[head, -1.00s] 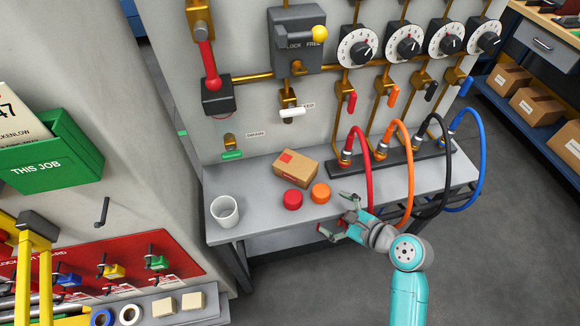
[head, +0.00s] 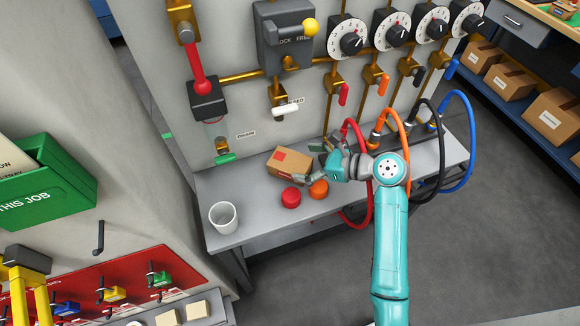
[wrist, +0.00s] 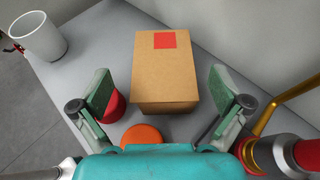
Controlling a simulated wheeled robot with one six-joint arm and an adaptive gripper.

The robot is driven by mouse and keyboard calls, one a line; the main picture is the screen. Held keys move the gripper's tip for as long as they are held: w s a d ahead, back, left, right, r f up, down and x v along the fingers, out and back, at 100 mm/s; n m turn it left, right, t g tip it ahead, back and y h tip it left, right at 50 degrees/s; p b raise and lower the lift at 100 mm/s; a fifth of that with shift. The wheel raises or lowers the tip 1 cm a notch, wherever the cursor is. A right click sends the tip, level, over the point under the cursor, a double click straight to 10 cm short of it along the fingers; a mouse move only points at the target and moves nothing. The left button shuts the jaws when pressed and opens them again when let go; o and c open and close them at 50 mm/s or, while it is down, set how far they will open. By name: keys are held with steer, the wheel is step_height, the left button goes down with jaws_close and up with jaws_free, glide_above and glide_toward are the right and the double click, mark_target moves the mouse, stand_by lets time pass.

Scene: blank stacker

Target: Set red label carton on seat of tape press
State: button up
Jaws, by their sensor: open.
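The red label carton (head: 286,161) is a brown box with a red square on top. It sits on the grey shelf below the panel. In the wrist view the carton (wrist: 166,75) lies ahead, between and beyond the fingertips. My gripper (head: 318,163) is open at the carton's right end, its fingers apart on either side; it also shows in the wrist view (wrist: 165,98). I see no contact with the carton. I cannot make out the tape press or its seat for sure in these views.
A red cap (head: 291,197) and an orange cap (head: 319,189) lie close in front of the carton. A white cup (head: 223,217) stands at the shelf's left end. Coloured hoses (head: 458,150) loop at the right. A green bin (head: 48,185) is at the left.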

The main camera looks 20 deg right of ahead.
mark_target(290, 161)
steer(key=x, duration=0.4)
steer(key=shift+d+f, duration=0.2)
steer(key=shift+f, duration=0.2)
steer(key=shift+w+a+f, duration=0.25)
steer(key=shift+w+a, duration=0.15)
steer(key=shift+w, duration=0.05)
steer(key=shift+c, duration=0.3)
steer(key=c, duration=1.1)
steer(key=shift+c, duration=0.2)
steer(key=shift+r, duration=0.1)
